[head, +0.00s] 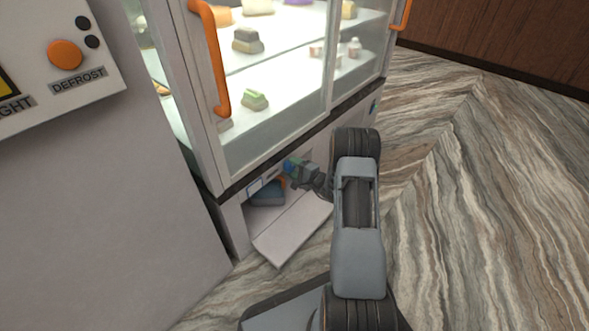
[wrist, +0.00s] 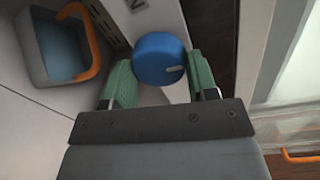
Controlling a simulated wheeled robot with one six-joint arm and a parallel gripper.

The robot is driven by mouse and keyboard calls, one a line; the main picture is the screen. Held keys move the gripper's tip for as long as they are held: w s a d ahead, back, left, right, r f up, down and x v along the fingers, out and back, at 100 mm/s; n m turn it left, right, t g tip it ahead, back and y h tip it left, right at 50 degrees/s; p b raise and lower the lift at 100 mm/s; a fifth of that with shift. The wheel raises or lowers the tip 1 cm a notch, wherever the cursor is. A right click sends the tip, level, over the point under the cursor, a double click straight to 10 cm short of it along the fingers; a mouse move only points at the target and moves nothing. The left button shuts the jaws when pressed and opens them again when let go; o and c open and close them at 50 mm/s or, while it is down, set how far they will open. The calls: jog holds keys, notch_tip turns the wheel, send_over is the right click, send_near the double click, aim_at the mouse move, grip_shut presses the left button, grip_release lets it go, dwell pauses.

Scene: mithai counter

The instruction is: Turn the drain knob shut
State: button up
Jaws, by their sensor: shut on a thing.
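The drain knob is a round blue knob (wrist: 160,59) with a pale mark on its right side, in the wrist view. My gripper (wrist: 160,72) has its two green fingers on either side of the knob and is shut on it. In the head view my gripper (head: 300,170) reaches into the low opening under the display case, and a bit of the blue knob (head: 289,165) shows at its tip. Part of a dark letter shows on the panel above the knob in the wrist view. The rest of that label is hidden or out of view.
A blue-grey bin (head: 266,192) with an orange handle (wrist: 92,40) stands inside the opening, left of my gripper. A pale flap (head: 292,232) lies folded down before it. The glass case (head: 280,90) is above. Open marbled floor (head: 470,200) lies to the right.

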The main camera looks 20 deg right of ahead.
dwell(0.6)
jog(key=o, duration=0.9)
jog(key=shift+s, duration=0.1)
jog(key=p+v, duration=0.4)
jog(key=v, duration=0.9)
jog(key=shift+s, duration=0.3)
